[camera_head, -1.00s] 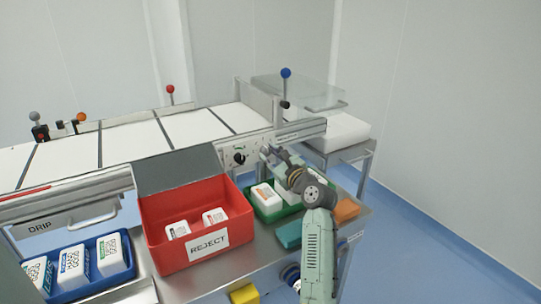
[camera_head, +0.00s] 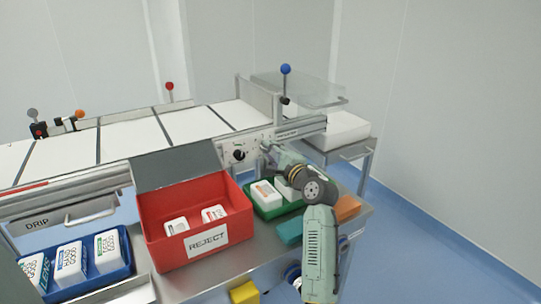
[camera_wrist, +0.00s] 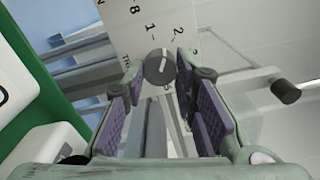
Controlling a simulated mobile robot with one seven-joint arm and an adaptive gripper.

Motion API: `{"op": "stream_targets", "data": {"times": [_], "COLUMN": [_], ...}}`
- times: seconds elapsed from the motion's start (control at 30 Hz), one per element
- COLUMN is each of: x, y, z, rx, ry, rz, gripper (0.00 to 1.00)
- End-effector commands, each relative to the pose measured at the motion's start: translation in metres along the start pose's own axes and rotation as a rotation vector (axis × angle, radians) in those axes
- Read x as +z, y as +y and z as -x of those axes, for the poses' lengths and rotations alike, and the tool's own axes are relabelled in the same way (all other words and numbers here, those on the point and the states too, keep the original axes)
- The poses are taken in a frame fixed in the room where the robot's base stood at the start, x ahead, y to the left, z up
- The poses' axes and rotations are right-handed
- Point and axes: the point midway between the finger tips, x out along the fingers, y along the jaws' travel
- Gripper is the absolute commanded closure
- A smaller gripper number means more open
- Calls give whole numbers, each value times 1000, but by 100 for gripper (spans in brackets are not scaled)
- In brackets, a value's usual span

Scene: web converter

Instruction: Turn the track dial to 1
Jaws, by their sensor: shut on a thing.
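The track dial (camera_wrist: 160,67) is a round dark grey knob with a pale pointer line, on a pale panel marked with numbers in the wrist view.
Another black dial (camera_head: 239,155) sits left of my gripper. A red REJECT bin (camera_head: 207,240) with its lid up stands in front of the panel. A green tray (camera_head: 267,213) with white packs lies below my wrist. A blue-knobbed lever (camera_head: 286,72) rises behind.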

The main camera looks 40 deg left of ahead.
Motion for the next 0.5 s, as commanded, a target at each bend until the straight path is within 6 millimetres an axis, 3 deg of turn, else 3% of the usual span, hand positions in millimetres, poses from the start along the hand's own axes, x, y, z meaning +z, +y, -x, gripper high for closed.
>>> {"op": "stream_targets", "data": {"times": [0.5], "x": [0], "y": [1], "z": [0], "rx": [0], "ry": [0], "rz": [411], "gripper": [100]}}
